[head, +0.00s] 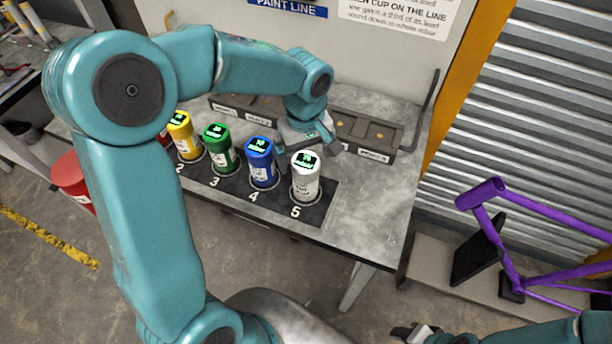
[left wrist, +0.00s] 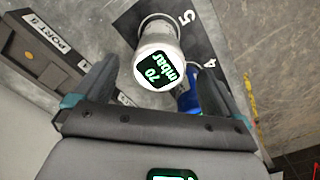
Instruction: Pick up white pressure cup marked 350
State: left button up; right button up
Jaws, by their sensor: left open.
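A white cup (head: 305,180) stands upright in the ring marked 5 at the right end of a row of cups. Its lit lid reads 70 mbar in the left wrist view (left wrist: 157,70); I see no 350 on it. My left gripper (head: 328,138) is open, just behind and above the white cup in the head view. In the left wrist view its fingers are at either side of the picture, with the cup's lid showing between them. Nothing is in its grasp. My right gripper (head: 413,332) shows only partly at the bottom edge, its jaws unclear.
Blue (head: 261,165), green (head: 219,150) and yellow (head: 184,136) cups stand left of the white one. Dark port boxes (head: 365,138) line the back of the table (head: 375,220). A purple frame (head: 510,260) is at right. The table's right end is clear.

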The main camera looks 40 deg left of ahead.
pick_arm(q)
jog(key=shift+d+f, duration=0.1)
jog(key=shift+f, duration=0.5)
jog(key=f+p, duration=0.1)
jog(key=f, duration=0.3)
jog(key=shift+a, duration=0.2)
jog(key=shift+d+f, duration=0.1)
jog(key=shift+f, duration=0.2)
jog(key=shift+w, duration=0.15)
jog(key=c, duration=1.7)
jog(key=shift+r, duration=0.1)
